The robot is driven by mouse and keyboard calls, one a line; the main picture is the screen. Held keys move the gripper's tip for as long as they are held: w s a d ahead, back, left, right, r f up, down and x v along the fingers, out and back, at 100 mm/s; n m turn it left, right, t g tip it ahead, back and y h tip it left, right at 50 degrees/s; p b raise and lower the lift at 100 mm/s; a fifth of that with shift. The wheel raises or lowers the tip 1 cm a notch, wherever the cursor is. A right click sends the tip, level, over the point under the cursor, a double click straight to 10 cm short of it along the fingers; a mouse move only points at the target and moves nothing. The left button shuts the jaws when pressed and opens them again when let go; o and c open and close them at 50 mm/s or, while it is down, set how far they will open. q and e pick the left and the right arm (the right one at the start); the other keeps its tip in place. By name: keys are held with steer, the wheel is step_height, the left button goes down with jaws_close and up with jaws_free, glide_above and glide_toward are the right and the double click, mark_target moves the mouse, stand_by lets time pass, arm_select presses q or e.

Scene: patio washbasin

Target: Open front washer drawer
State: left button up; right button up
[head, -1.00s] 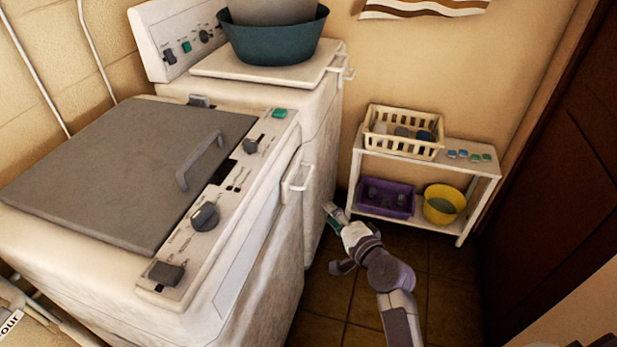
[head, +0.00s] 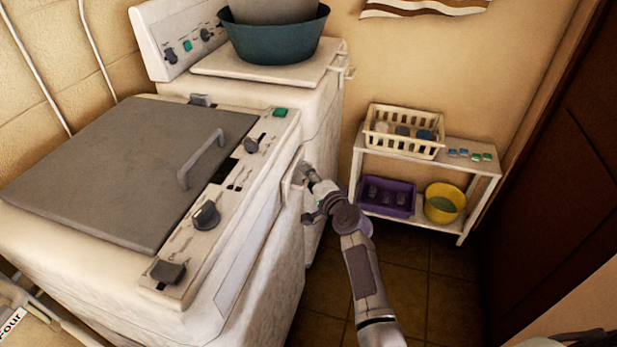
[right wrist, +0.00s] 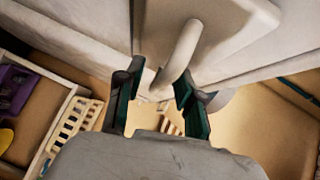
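The front washer (head: 250,270) is the white machine with a grey lid on the left of the head view. Its drawer handle (head: 290,184) is a white loop at the right end of the front, partly hidden by my gripper. In the right wrist view the handle (right wrist: 180,52) runs between the two fingers. My right gripper (head: 307,178) is at the handle in the head view. In the right wrist view the right gripper (right wrist: 158,98) is open, its green-padded fingers on either side of the handle, with gaps showing. My left gripper is out of view.
A second washer (head: 325,120) with a teal basin (head: 275,38) on top stands behind. A white shelf (head: 470,172) holds a cream basket (head: 403,146), a purple basket (head: 387,208) and a yellow bucket (head: 444,200). Tiled floor (head: 405,285) is clear before it.

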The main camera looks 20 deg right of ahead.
steer(key=shift+w, duration=0.1)
jaws_close()
stand_by(0.3)
steer(key=s+d, duration=0.5)
steer(key=d, duration=0.2)
jaws_free()
